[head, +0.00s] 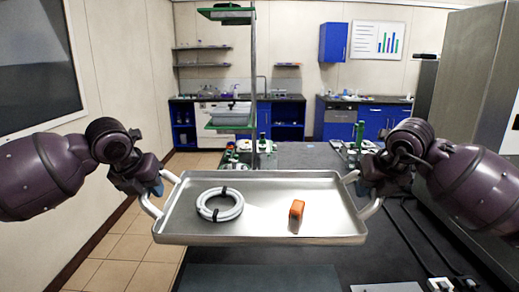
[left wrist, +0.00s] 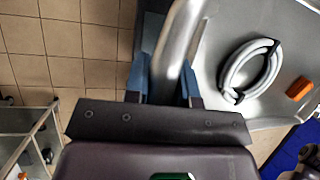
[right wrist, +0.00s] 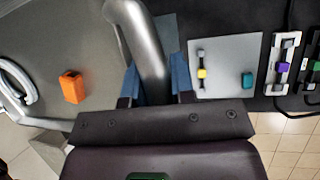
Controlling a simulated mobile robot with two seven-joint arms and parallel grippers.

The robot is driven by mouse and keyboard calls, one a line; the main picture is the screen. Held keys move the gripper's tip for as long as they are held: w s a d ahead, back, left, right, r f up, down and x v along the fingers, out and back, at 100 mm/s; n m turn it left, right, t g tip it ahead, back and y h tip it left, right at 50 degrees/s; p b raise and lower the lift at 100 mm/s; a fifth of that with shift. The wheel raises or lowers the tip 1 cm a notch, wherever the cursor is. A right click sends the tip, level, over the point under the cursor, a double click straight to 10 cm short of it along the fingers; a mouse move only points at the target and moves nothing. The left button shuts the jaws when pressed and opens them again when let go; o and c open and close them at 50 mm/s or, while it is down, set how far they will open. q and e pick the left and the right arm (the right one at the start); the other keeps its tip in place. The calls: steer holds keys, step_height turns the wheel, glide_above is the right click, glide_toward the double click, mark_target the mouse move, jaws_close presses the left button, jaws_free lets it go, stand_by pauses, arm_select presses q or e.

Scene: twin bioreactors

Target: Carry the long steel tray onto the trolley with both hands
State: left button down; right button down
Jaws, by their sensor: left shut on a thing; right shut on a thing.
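The long steel tray (head: 262,240) is held up in front of me, roughly level, with a looped handle at each end. A coiled white hose (head: 238,208) with black ties lies on its left half, and a small orange object (head: 297,210) lies right of the middle. My left gripper (head: 155,190) is shut on the left handle, as the left wrist view (left wrist: 163,80) also shows. My right gripper (head: 366,188) is shut on the right handle (right wrist: 145,45). A metal-framed cart (left wrist: 22,145), seemingly the trolley, shows partly at the left wrist view's lower left.
A dark bench (head: 310,155) runs below and beyond the tray. A pale board with small coloured parts (right wrist: 225,65) lies on it at the right. Tiled floor (head: 120,235) is open at the left.

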arm_select(q)
steer(key=shift+w+a+r, duration=0.15)
steer(key=shift+w, duration=0.45)
arm_select(e)
steer(key=shift+w+d+r, duration=0.15)
steer(key=shift+w+d, duration=0.05)
steer(key=shift+w, duration=0.45)
arm_select(q)
steer(key=shift+s, duration=0.1)
arm_select(e)
steer(key=shift+s, duration=0.1)
